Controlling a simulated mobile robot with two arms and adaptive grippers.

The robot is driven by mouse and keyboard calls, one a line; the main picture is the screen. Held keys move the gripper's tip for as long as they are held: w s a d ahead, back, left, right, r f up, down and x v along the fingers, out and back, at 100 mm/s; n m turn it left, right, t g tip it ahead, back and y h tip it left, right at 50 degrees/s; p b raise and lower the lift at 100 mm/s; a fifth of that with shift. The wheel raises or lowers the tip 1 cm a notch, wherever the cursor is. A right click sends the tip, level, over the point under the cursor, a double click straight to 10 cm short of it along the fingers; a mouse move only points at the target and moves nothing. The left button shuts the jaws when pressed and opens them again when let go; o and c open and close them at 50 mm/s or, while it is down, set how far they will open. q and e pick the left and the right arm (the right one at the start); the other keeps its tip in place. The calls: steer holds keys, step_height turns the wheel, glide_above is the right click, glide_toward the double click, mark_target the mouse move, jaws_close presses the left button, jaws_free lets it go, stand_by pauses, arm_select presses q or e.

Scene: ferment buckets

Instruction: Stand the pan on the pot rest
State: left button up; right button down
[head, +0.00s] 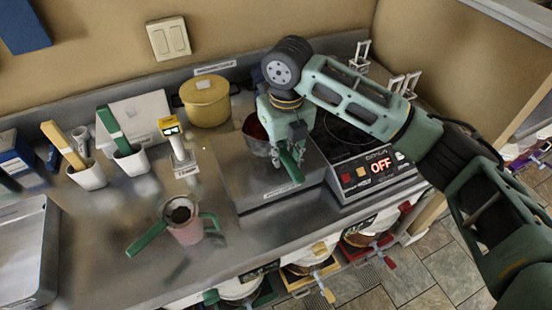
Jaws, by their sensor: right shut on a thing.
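The pan (256,146) is a metal saucepan with dark red contents and a green handle (292,166). My right gripper (288,152) comes down from above and is shut on the handle; its body hides much of the pan. The pan is over the grey metal slab (243,190), which has a label on its front edge and appears to be the pot rest. I cannot tell whether the pan touches the slab or hangs just above it. My left gripper is out of view.
The hob (375,172), its display reading OFF, stands right of the slab. A yellow pot (206,102) stands behind left. A pink jug (188,232) with a green-handled strainer (148,239) stands front left. White holders (88,176) and a yellow-topped device (178,142) stand left.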

steer(key=shift+w+a+f, duration=0.4)
steer(key=shift+w+a, duration=0.05)
steer(key=shift+a, duration=0.3)
steer(key=shift+f, duration=0.2)
step_height(320, 180, down, 3)
steer(key=shift+f+p, duration=0.1)
steer(key=shift+p, duration=0.95)
steer(key=shift+f, duration=0.35)
steer(key=shift+f, duration=0.1)
steer(key=c, duration=1.6)
jaws_free()
